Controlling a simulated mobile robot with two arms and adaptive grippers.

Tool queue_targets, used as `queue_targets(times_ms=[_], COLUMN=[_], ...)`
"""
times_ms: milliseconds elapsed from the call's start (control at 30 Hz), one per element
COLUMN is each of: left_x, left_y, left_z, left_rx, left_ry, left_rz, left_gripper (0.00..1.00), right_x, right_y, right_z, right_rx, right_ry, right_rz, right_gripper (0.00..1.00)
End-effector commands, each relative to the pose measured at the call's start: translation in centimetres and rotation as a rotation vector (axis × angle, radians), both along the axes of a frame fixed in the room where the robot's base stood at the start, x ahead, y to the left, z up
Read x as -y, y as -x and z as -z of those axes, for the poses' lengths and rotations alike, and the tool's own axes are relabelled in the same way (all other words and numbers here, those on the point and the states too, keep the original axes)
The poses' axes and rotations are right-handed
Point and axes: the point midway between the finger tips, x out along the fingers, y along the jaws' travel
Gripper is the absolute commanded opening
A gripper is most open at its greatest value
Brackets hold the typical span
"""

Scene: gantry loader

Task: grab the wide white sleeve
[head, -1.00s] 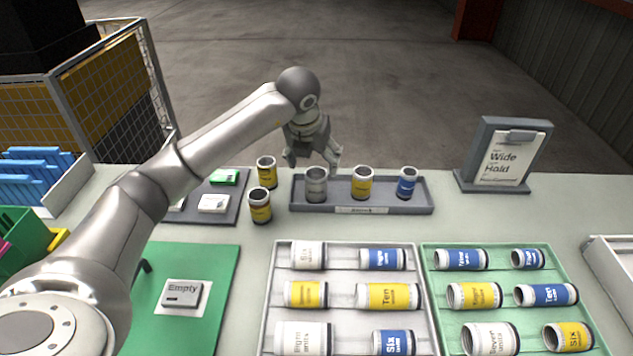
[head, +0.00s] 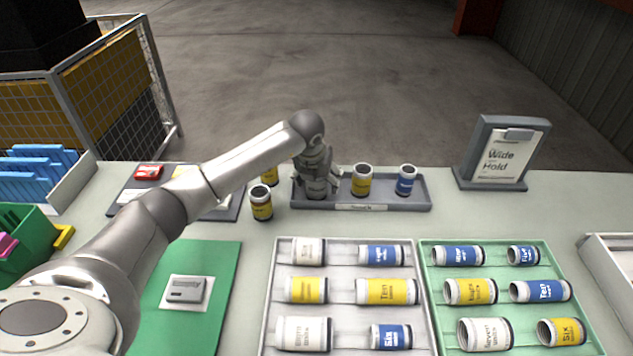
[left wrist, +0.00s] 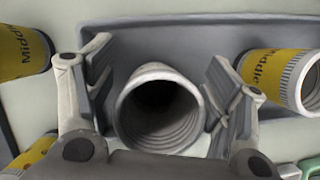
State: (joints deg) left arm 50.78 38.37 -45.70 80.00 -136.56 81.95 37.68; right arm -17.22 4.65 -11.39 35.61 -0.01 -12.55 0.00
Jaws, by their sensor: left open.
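The wide white sleeve (head: 316,190) stands upright at the left end of the grey tray (head: 394,207); it looks greyish, and my gripper covers its upper part in the head view. In the left wrist view the sleeve (left wrist: 160,108) shows its open round mouth between my fingers. My left gripper (head: 318,178) is open around it from above, one finger on each side, with a small gap showing on the left. A yellow sleeve (head: 361,181) and a smaller blue sleeve (head: 406,181) stand to its right in the same tray.
Two yellow sleeves (head: 261,203) stand just left of the tray. A white rack (head: 345,268) and a green rack (head: 503,276) hold several lying sleeves in front. A sign (head: 499,155) reading "Wide Hold" stands at right. The counter between tray and sign is clear.

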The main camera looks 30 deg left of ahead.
Motion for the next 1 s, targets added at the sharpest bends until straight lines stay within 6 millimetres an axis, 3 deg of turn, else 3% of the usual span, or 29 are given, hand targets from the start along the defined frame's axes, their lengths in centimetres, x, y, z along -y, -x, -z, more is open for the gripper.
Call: queue_targets(times_ms=[100, 600, 1000], left_x=[0.0, 0.0, 0.0], left_y=[0.0, -0.1, -0.1], left_z=[0.0, -0.2, -1.0], left_rx=[0.000, 0.003, 0.006], left_ry=[0.000, 0.002, 0.002], left_rz=[0.000, 0.000, 0.000], left_gripper=[0.74, 0.11, 0.11], right_x=[-0.3, -0.4, -0.1], right_y=[0.0, 0.0, 0.1], right_z=[0.0, 0.0, 0.4], right_rx=[0.000, -0.002, -0.002], right_ry=[-0.003, -0.005, 0.000], right_rz=[0.001, 0.001, -0.001], right_gripper=[0.00, 0.00, 0.00])
